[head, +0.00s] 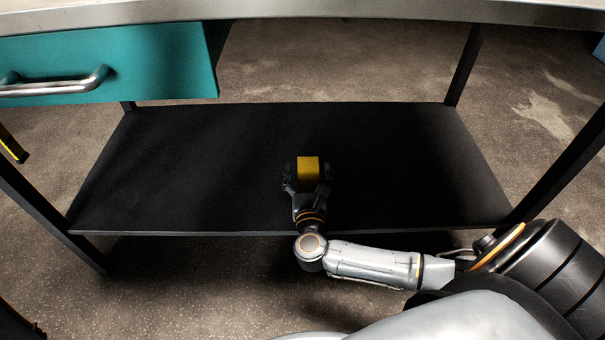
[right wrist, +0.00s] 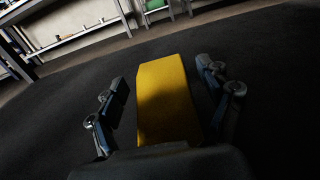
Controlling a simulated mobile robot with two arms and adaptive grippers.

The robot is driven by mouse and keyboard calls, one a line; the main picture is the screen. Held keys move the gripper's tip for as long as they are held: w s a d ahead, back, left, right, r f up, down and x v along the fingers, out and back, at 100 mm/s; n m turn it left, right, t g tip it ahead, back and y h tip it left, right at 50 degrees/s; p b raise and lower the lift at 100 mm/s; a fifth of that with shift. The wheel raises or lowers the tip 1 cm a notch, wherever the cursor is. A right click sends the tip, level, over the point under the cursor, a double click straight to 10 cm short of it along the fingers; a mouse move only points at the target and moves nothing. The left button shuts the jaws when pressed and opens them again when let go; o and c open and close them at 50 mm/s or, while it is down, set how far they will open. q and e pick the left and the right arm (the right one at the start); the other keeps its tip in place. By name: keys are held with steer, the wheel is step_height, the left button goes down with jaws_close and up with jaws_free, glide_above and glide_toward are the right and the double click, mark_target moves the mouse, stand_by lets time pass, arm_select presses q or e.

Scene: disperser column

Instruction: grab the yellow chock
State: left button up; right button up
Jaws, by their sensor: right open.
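The yellow chock (head: 308,168) lies on the black lower shelf (head: 400,160) of the workbench, near the middle of the shelf. In the right wrist view the chock (right wrist: 166,100) looks like a long yellow block with a shadow across its middle. My right gripper (head: 307,172) reaches in over the shelf's front edge. Its open fingers (right wrist: 165,82) stand on either side of the chock, with a dark gap visible on each side. The chock's near end is hidden behind the gripper's body. My left gripper is not in view.
The bench top (head: 300,10) runs above the shelf. A teal drawer (head: 150,65) with a metal handle hangs at the upper left. Dark legs (head: 463,65) stand at the shelf's corners. The shelf is bare around the chock.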

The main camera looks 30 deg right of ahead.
steer(key=shift+s+r, duration=0.1)
steer(key=c, duration=1.4)
